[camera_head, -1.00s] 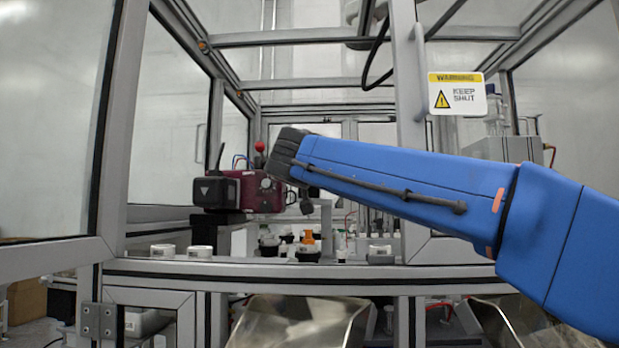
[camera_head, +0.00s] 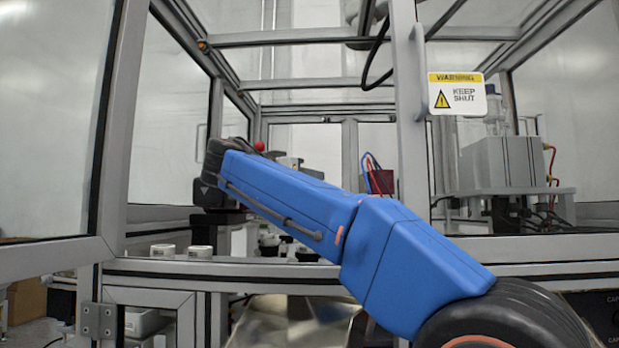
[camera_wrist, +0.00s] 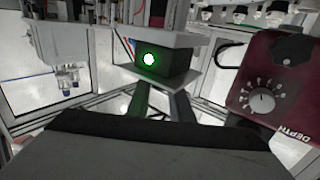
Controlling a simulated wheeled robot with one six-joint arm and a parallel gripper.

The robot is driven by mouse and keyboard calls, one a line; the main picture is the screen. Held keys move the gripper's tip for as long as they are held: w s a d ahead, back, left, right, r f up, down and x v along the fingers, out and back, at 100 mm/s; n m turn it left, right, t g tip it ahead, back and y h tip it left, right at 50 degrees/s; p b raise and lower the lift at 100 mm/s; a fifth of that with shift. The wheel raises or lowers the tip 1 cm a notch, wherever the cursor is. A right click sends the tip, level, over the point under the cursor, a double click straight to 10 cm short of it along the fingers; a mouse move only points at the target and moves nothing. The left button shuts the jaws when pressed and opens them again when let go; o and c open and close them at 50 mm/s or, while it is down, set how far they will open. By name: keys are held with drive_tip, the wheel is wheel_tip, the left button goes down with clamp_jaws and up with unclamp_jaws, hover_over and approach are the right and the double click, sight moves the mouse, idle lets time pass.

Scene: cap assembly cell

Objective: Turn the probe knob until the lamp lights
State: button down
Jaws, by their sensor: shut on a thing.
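In the wrist view the lamp (camera_wrist: 148,59) glows bright green on the face of a dark box (camera_wrist: 181,63). My gripper (camera_wrist: 161,95) is below this box, its two dark fingers converging towards it. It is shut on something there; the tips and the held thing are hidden. A pale dial knob (camera_wrist: 262,101) marked DEPTH shows to the right on a maroon housing (camera_wrist: 286,78), apart from the fingers.
A metal frame post (camera_head: 412,130) with a warning sign (camera_head: 457,94) stands right of my wrist. Two white round containers (camera_head: 163,251) sit on the left ledge. A grey machine (camera_head: 500,175) with red cables is at the right. The maroon housing is close beside my gripper.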

idle(0.5)
drive_tip(key=c, duration=1.6)
unclamp_jaws()
drive_tip(key=shift+o, duration=0.2)
drive_tip(key=v, duration=1.7)
drive_tip(key=shift+a, duration=0.3)
